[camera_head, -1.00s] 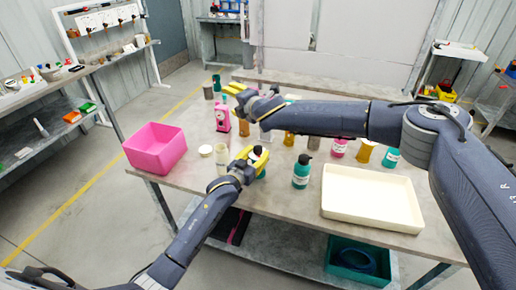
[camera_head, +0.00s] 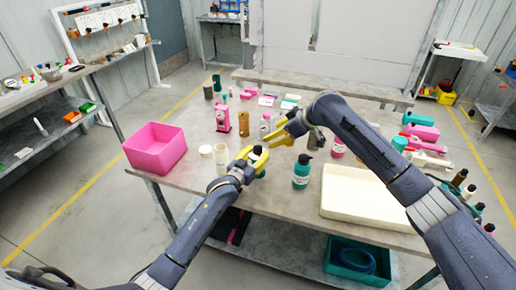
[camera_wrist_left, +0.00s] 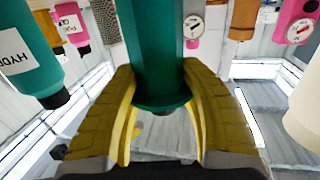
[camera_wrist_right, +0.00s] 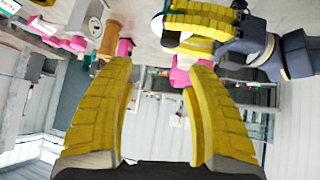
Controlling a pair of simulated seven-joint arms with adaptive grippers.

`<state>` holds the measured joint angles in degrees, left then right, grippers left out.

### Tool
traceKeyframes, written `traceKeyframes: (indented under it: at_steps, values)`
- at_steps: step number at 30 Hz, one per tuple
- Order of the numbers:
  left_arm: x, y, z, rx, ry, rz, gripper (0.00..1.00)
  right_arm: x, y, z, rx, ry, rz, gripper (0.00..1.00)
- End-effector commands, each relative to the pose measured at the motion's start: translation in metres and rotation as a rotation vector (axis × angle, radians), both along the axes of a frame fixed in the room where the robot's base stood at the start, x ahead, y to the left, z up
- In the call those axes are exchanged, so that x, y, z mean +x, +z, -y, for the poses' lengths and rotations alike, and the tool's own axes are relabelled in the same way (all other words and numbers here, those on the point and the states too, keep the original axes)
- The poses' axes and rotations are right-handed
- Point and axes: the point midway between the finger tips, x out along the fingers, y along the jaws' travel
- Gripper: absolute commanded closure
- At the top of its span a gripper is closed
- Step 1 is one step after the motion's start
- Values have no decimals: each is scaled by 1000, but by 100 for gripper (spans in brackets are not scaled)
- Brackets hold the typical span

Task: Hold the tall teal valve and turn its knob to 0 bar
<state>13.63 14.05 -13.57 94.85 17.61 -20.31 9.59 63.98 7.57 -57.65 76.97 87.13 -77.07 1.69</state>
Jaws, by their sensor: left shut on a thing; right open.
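My left gripper (camera_head: 251,160) is shut on the tall teal valve near the front of the table. In the left wrist view the teal body (camera_wrist_left: 152,50) stands between the two yellow fingers (camera_wrist_left: 163,115). In the head view the gripper and wrist hide most of the valve. A dark top (camera_head: 257,150) shows just above the fingers. The knob's reading cannot be made out. My right gripper (camera_head: 283,130) is open and empty, above the table just behind and right of the left one. In the right wrist view its fingers (camera_wrist_right: 162,80) are spread, with the left gripper's fingers beyond them.
A pink bin (camera_head: 155,148) stands at the table's left edge and a cream tray (camera_head: 365,200) at its right front. A teal bottle (camera_head: 301,172) stands close right of the held valve. A pink device with a dial (camera_head: 222,117) and several bottles stand behind.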

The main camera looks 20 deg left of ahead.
Motion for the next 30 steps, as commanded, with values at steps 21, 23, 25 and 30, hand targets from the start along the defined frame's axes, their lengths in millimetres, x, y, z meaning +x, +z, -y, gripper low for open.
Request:
traceKeyframes:
  at_steps: [21, 23, 25, 30]
  values:
    - [0, 0, 0, 0, 0, -1, 100, 2, -50, -35, 44, 8, -93, 46]
    - [0, 0, 0, 0, 0, -1, 100, 4, -57, -42, 45, 9, -93, 46]
    - [0, 0, 0, 0, 0, -1, 100, 6, -64, -48, 43, 8, -93, 46]
    - [0, 0, 0, 0, 0, -1, 100, 10, -77, -61, 43, 8, -91, 46]
